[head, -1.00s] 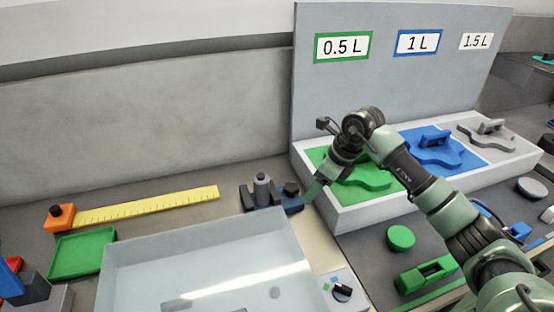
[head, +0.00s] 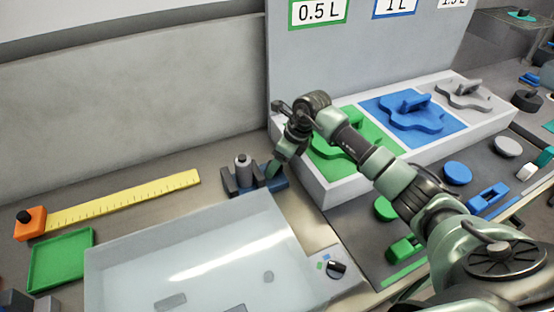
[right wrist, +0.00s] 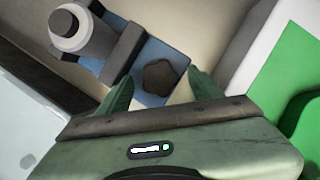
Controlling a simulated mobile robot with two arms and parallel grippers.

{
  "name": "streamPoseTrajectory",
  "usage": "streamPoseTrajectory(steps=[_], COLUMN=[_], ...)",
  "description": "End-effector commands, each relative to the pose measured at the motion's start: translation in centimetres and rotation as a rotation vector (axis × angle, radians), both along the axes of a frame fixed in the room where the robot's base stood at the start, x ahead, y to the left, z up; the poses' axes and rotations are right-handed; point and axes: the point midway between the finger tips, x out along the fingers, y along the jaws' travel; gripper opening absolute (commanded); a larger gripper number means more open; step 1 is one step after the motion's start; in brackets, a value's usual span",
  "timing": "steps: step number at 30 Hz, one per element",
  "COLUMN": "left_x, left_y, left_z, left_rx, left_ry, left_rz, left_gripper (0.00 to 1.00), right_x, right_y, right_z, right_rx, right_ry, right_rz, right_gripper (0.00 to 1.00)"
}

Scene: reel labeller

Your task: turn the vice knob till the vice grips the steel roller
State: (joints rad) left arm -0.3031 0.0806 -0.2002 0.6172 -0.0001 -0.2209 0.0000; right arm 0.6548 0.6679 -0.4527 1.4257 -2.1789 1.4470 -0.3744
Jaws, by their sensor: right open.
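The steel roller (head: 243,163) stands upright between the dark jaws of the small blue vice (head: 276,184). In the right wrist view the roller (right wrist: 72,30) is at the upper left, beside a dark vice jaw (right wrist: 126,50). I cannot tell whether both jaws touch it. The dark lobed vice knob (right wrist: 160,76) sits at the vice's end. My right gripper (right wrist: 162,93) is open, with its green fingers on either side of the knob and gaps visible. In the head view my right gripper (head: 275,170) covers most of the knob. My left gripper is out of view.
A white tray with a green insert (head: 350,148) stands close right of the vice. A clear bin (head: 190,250) is in front. A yellow ruler (head: 125,200) and a green tray (head: 60,258) lie left. A dial panel (head: 335,272) is at front right.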

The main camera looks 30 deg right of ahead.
Motion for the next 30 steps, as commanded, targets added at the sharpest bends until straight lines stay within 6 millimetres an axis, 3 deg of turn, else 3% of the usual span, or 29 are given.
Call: streamPoseTrajectory(steps=[8, 15, 30], left_x=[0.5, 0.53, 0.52], left_y=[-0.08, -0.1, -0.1], left_z=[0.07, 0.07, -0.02], left_rx=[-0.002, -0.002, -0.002], left_ry=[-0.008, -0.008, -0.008], left_rz=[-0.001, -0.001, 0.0], left_gripper=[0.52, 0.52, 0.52], right_x=[0.07, 0.07, -0.03], right_y=[0.01, 0.01, 0.09], right_z=[-0.26, -0.22, -0.19], right_rx=[-0.001, -0.001, -0.003], right_ry=[-0.001, -0.001, -0.002], right_rz=[0.0, 0.0, -0.138], right_gripper=[0.65, 0.03, 0.03])
